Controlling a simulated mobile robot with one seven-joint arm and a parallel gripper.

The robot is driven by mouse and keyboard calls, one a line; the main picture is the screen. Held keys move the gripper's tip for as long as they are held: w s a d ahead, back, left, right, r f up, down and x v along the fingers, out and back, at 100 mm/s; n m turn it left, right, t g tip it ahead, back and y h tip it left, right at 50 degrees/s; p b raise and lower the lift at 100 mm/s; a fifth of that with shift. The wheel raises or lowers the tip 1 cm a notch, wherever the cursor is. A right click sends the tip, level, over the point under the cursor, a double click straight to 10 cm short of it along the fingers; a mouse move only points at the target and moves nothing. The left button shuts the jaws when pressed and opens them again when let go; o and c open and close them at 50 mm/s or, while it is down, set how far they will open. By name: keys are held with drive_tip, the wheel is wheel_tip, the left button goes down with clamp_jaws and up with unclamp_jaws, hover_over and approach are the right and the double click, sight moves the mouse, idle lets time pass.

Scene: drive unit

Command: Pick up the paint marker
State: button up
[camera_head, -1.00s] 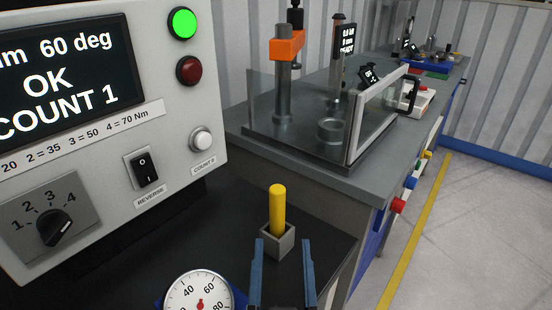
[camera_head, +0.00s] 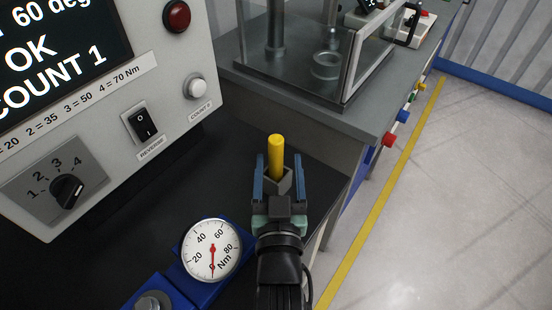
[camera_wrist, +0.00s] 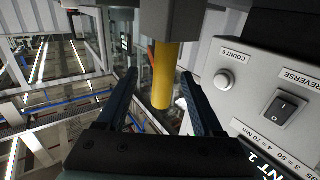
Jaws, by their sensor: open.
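The yellow paint marker (camera_head: 276,155) stands upright in a small grey square holder (camera_head: 284,181) on the dark bench top. My gripper (camera_head: 279,160) is open, with its blue fingers appearing on either side of the marker and holder in the head view. In the wrist view, which looks inverted, the marker (camera_wrist: 162,78) hangs from the holder (camera_wrist: 172,22) and shows between the two open fingers (camera_wrist: 158,74). I see no finger clearly touching the marker. The holder's near side is partly hidden by my gripper in the head view.
A grey control box (camera_head: 90,110) with screen, dial and switch stands to the left. A round Nm gauge (camera_head: 211,248) on a blue base is left of my arm. A second bench with a clear guarded fixture (camera_head: 340,60) is behind. Dark bench top between box and holder is bare.

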drive_tip(key=w, duration=0.5)
drive_tip(key=shift+w+a, duration=0.25)
drive_tip(key=shift+w, duration=0.05)
clamp_jaws()
